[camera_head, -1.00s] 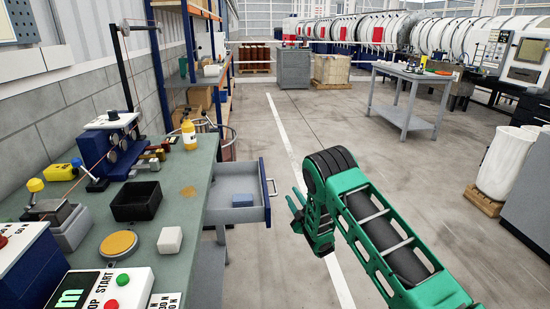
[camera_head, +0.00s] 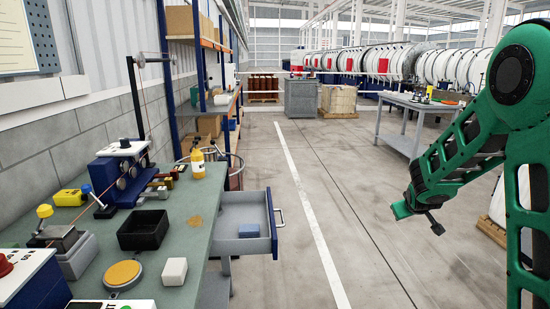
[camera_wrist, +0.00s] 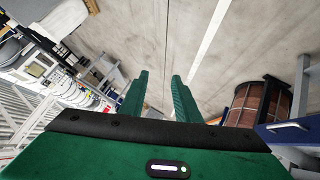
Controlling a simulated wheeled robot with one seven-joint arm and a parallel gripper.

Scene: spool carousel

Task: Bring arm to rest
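My green arm is folded at the right of the head view, with its elbow high near the right edge. My gripper (camera_head: 418,216) hangs over the open floor, clear of the bench and the drawer. In the wrist view my gripper (camera_wrist: 160,95) shows two green fingers standing apart with only floor visible between them. It is open and empty.
A green-topped bench (camera_head: 205,225) stands at the left with a black bin (camera_head: 143,230), a yellow bottle (camera_head: 198,164) and a white block (camera_head: 174,271). Its drawer (camera_head: 262,220) is open with a blue block (camera_head: 249,230) inside. A grey table (camera_head: 410,105) stands farther back. The middle floor is clear.

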